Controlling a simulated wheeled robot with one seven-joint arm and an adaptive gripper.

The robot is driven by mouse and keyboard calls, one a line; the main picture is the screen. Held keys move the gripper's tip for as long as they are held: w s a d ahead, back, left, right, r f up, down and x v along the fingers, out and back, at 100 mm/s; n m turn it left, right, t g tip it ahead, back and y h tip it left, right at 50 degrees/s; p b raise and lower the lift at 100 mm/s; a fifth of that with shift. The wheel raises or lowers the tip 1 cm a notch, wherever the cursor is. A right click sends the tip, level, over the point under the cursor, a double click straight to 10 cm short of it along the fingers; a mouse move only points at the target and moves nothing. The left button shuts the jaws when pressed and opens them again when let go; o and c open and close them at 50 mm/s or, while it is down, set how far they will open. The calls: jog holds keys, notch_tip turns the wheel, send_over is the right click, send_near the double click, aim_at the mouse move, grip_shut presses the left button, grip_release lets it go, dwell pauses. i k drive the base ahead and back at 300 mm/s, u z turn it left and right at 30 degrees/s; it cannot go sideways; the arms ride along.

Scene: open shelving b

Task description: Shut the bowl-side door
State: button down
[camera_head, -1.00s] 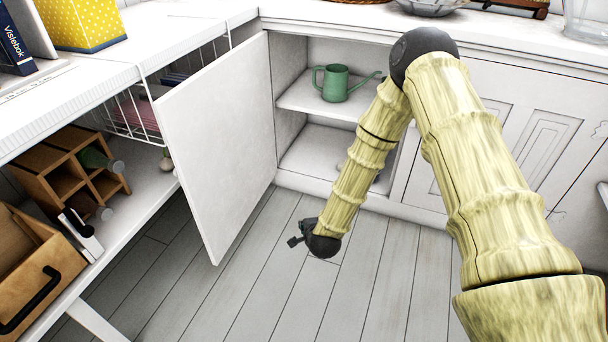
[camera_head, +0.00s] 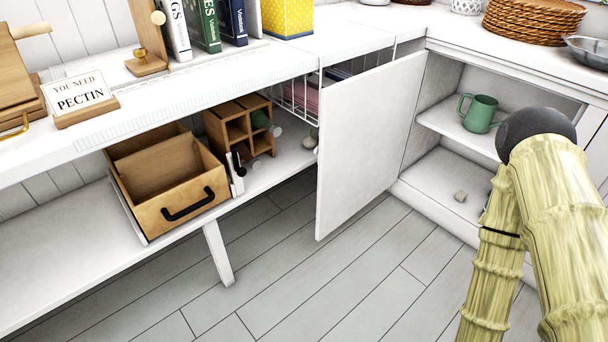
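A metal bowl (camera_head: 588,52) sits on the counter above, at the right edge. My arm comes down at the right, in front of part of the cabinet opening. My gripper is out of the frame, below the bottom edge.
A low white shelf (camera_head: 60,255) at left holds a wooden drawer box (camera_head: 190,197) and a wooden rack (camera_head: 238,122). The shelf's leg (camera_head: 218,252) stands left of the door. The grey plank floor (camera_head: 330,290) is clear in front. A wicker stack (camera_head: 535,20) is on the counter.

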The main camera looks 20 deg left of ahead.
aim_at(366, 118)
jog(key=k, duration=0.95)
jog(key=u, duration=0.75)
jog(key=i, duration=1.25)
jog(key=z, duration=0.7)
